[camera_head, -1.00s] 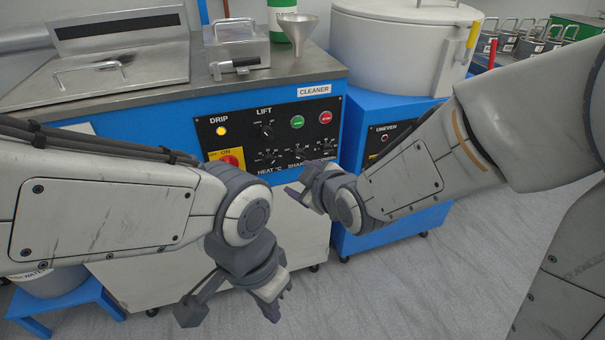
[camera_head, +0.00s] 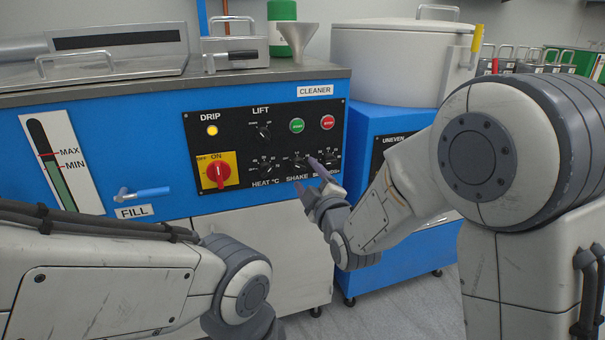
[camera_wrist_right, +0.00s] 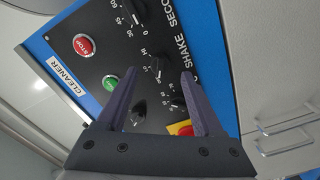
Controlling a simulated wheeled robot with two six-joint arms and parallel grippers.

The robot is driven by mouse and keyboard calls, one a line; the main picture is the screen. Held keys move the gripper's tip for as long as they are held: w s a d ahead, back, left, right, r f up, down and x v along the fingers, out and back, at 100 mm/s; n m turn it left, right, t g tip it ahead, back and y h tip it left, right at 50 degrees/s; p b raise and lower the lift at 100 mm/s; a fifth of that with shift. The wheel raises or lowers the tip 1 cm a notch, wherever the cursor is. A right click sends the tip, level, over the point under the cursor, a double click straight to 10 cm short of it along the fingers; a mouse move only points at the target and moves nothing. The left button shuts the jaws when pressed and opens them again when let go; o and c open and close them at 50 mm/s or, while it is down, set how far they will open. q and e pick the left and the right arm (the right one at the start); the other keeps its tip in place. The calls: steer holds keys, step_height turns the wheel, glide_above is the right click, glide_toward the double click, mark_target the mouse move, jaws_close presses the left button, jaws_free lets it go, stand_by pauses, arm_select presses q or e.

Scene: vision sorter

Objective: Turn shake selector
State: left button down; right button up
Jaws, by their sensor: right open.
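The shake selector is a small black knob (camera_head: 297,163) on the black control panel of the blue cleaner, above the SHAKE label. It sits between the heat and seconds knobs. In the right wrist view the shake knob (camera_wrist_right: 155,68) appears between the two fingertips. My right gripper (camera_head: 306,173) is open and empty in front of the panel, near the shake knob. It also shows in the right wrist view (camera_wrist_right: 161,76). I cannot tell whether a finger touches the knob. My left arm shows at lower left; its gripper is out of the picture.
The panel also carries a red switch on yellow (camera_head: 217,171), a lift knob (camera_head: 264,131), a green button (camera_head: 297,125) and a red stop button (camera_head: 327,122). A blue tap handle (camera_head: 150,192) sticks out at left. A white drum machine (camera_head: 385,62) stands right.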

mark_target(301, 168)
steer(key=shift+b+x, duration=0.35)
steer(key=shift+x, duration=1.75)
jaws_close()
